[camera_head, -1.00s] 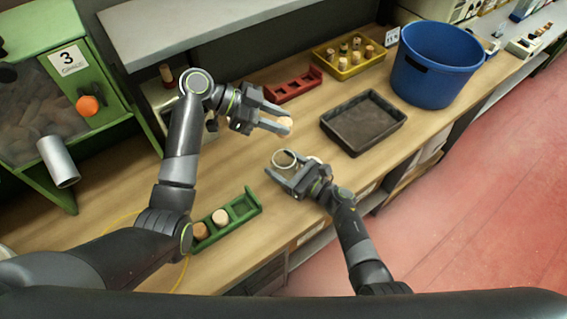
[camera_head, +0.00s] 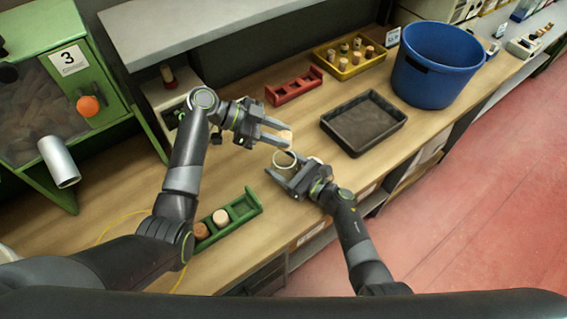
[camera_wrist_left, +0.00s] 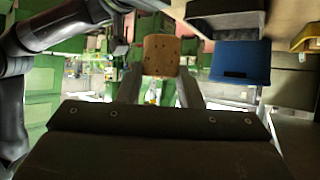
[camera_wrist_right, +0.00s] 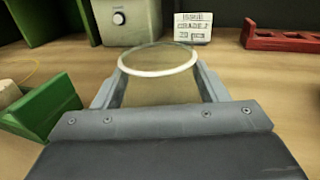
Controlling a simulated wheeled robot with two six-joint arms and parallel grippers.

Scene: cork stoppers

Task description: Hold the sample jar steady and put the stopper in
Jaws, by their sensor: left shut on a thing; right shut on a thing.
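The sample jar (camera_head: 284,159) is clear with a pale rim. My right gripper (camera_head: 283,170) is shut on it; in the right wrist view the jar (camera_wrist_right: 160,75) stands upright between the fingers, its mouth open. My left gripper (camera_head: 280,136) is shut on a cork stopper (camera_head: 287,136). It holds the stopper just above the jar's rim in the head view, apart from it as far as I can tell. In the left wrist view the stopper (camera_wrist_left: 161,55) is a tan speckled cork between the fingertips.
A green rack (camera_head: 236,214) with corks is at the near left. A dark tray (camera_head: 326,123), red rack (camera_head: 294,87), yellow tray with corks (camera_head: 346,73) and blue bucket (camera_head: 437,65) stand behind and right. A shelf (camera_head: 200,35) overhangs the back.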

